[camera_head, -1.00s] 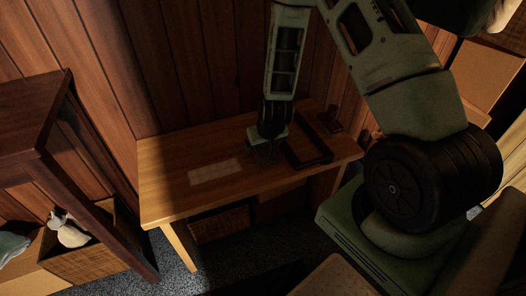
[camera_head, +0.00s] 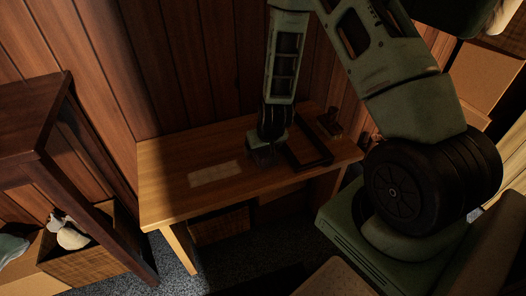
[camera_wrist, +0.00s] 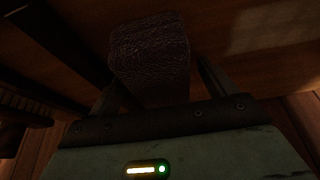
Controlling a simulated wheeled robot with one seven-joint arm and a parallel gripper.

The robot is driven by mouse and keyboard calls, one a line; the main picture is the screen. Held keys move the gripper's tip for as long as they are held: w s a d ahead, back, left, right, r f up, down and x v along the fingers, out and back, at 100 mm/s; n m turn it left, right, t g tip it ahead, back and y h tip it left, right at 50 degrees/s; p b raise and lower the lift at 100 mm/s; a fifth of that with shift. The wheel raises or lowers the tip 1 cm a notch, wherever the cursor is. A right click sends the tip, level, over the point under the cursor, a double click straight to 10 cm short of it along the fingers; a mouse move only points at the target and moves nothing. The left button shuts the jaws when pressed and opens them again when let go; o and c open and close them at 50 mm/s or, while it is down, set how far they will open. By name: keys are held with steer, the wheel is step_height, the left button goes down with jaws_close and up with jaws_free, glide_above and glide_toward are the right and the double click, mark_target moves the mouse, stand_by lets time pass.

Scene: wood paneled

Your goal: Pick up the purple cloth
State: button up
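The purple cloth (camera_wrist: 150,50) looks like a dark, textured, folded strip in the wrist view. It lies on the wooden table (camera_head: 165,205), between the two fingers of my gripper (camera_wrist: 158,80). The fingers stand wide on either side of the cloth, with a visible gap at the right finger. In the head view my gripper (camera_head: 263,159) points down low over the table, left of a dark frame. The cloth cannot be made out there; my gripper and shadow cover that spot. Whether the fingertips touch the table is too dark to tell.
A dark rectangular frame or tray (camera_head: 325,157) lies close right of my gripper. A small dark object (camera_head: 331,122) stands at the table's back right. Wood-panel wall (camera_head: 190,70) rises behind. The table's left part is clear. A dark wooden stand (camera_head: 35,130) is further left.

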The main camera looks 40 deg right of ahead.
steer(key=c, duration=1.1)
step_height(320, 180, up, 10)
steer(key=p, duration=0.3)
steer(key=shift+r, duration=0.25)
steer(key=shift+c, duration=0.2)
